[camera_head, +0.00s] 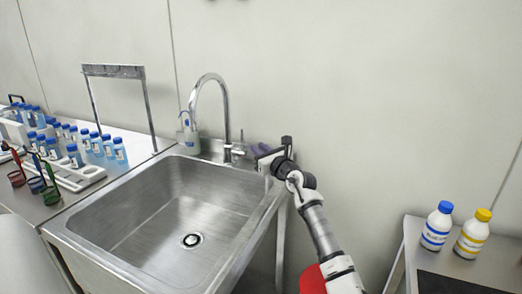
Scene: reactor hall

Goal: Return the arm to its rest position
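My arm (320,235) reaches up from the lower right, stretched out toward the back right corner of the sink. My gripper (265,158) is at that corner, right of the tap. A small purple thing (259,148) shows just behind it, partly hidden by the gripper. I cannot tell whether the gripper touches it or holds it, nor whether the fingers are open or shut.
The steel sink (130,215) with a tall curved tap (226,110) fills the middle. Blue-capped bottles (97,146) and racks stand on the left counter. A blue-capped bottle (436,228) and a yellow-capped bottle (473,236) stand on the right table. The wall is close behind.

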